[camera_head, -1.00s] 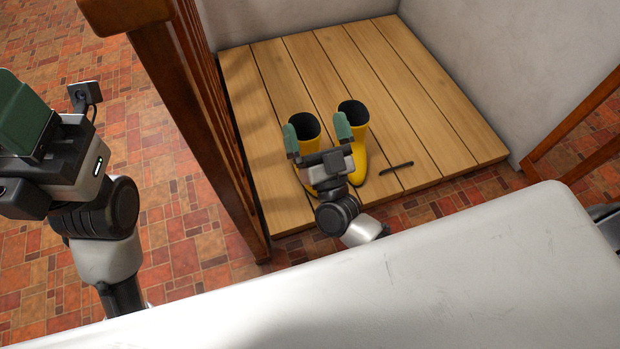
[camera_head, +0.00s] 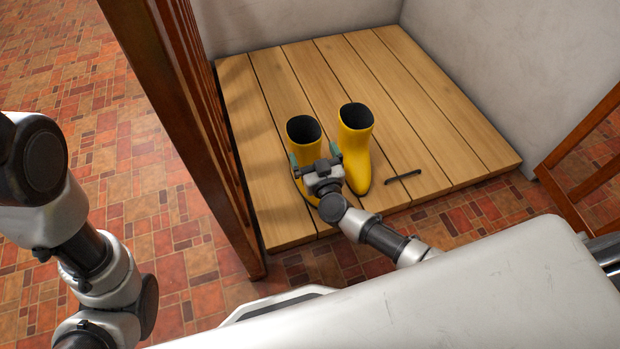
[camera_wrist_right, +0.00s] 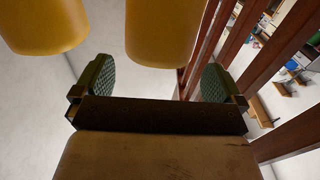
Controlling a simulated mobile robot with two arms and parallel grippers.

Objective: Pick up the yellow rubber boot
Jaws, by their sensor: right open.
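Two yellow rubber boots with dark openings stand upright side by side on a slatted wooden platform (camera_head: 440,120): a left boot (camera_head: 304,152) and a right boot (camera_head: 354,152). My right gripper (camera_head: 314,158) is open and low at the near side of the left boot, hiding part of its foot. In the right wrist view, the left boot (camera_wrist_right: 165,35) is ahead between the two green finger pads of the right gripper (camera_wrist_right: 156,82). The right boot (camera_wrist_right: 40,25) is beyond the left pad there. Contact cannot be told. My left gripper is out of view.
A dark wooden railing (camera_head: 170,110) runs along the platform's left side. Pale walls (camera_head: 300,20) close the back and right. A small dark bar (camera_head: 403,176) lies on the planks right of the boots. Red tiled floor (camera_head: 70,60) lies at left.

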